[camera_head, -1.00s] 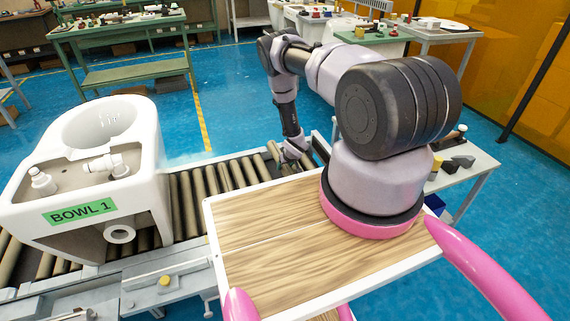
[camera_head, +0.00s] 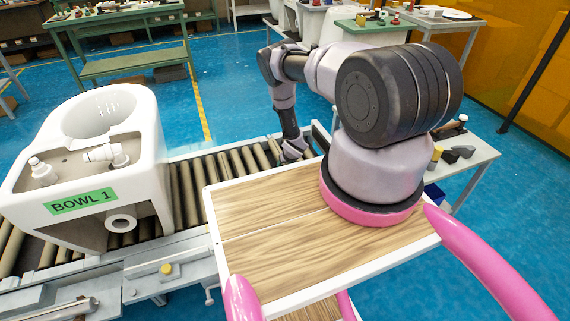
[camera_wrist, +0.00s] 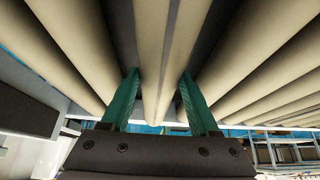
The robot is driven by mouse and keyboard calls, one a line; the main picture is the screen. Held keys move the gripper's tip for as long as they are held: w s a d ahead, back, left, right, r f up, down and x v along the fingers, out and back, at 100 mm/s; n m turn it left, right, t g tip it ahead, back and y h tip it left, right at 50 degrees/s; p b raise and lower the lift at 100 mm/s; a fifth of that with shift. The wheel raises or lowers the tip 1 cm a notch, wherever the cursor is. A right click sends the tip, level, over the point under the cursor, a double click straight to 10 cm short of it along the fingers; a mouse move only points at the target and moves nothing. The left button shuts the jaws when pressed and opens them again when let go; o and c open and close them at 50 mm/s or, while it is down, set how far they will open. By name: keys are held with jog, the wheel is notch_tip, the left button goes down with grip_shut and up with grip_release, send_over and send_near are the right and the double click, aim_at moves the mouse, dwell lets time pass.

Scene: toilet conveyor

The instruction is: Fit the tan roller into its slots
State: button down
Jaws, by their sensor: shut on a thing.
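My gripper (camera_head: 293,150) is low over the far right part of the roller conveyor (camera_head: 212,152). In the wrist view my gripper's two green fingers (camera_wrist: 158,82) are closed on the sides of a tan roller (camera_wrist: 152,60), which runs away between them. The held roller lies about parallel to the neighbouring tan rollers (camera_wrist: 75,45) on both sides. Its far end and the slots are hidden, so I cannot tell whether its ends sit in them. In the head view my wrist hides part of the roller.
A white toilet bowl (camera_head: 148,150) labelled BOWL 1 stands on the conveyor at the left. A small table (camera_head: 478,155) with dark and yellow parts is at the right. Green workbenches (camera_head: 125,62) stand farther back. Blue floor lies open beyond the conveyor.

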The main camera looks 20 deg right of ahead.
jog(key=shift+w+f, duration=0.1)
jog(key=shift+f, duration=0.25)
jog(key=shift+c, duration=0.7)
grip_release()
jog(key=shift+r, duration=0.1)
